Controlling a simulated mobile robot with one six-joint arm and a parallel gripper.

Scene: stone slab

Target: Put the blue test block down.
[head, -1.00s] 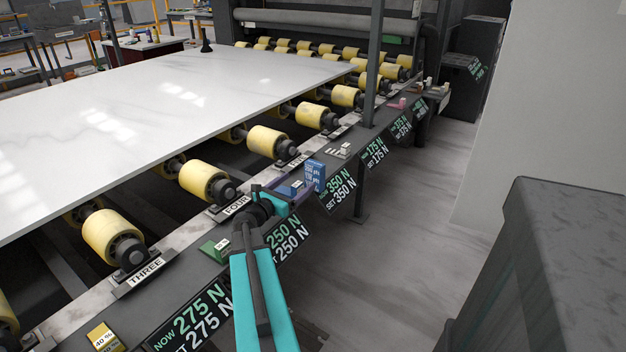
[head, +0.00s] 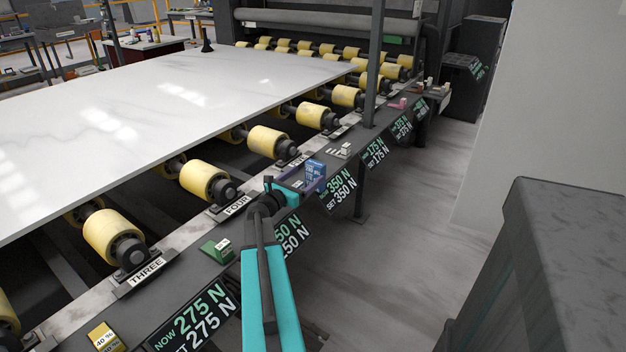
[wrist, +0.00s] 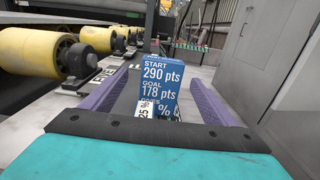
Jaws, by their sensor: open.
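The blue test block, with white labels reading 25 % and %, shows low between my fingers in the wrist view (wrist: 158,114). It stands in front of a taller blue sign (wrist: 160,72) that hides what is behind it. My gripper (wrist: 163,98) is open, with one purple finger on each side of the block and a gap to both. In the head view my gripper (head: 302,184) is over the dark rail near the blue sign (head: 315,171), and its fingers mostly hide the block. The block appears to rest on the rail; its underside is hidden.
A green block (head: 215,249) and a yellow block (head: 104,338) stand nearer on the rail (head: 190,277). Yellow rollers (head: 206,181) and a pale stone slab (head: 190,95) lie to the left. Force displays (head: 195,318) hang along the rail's right edge.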

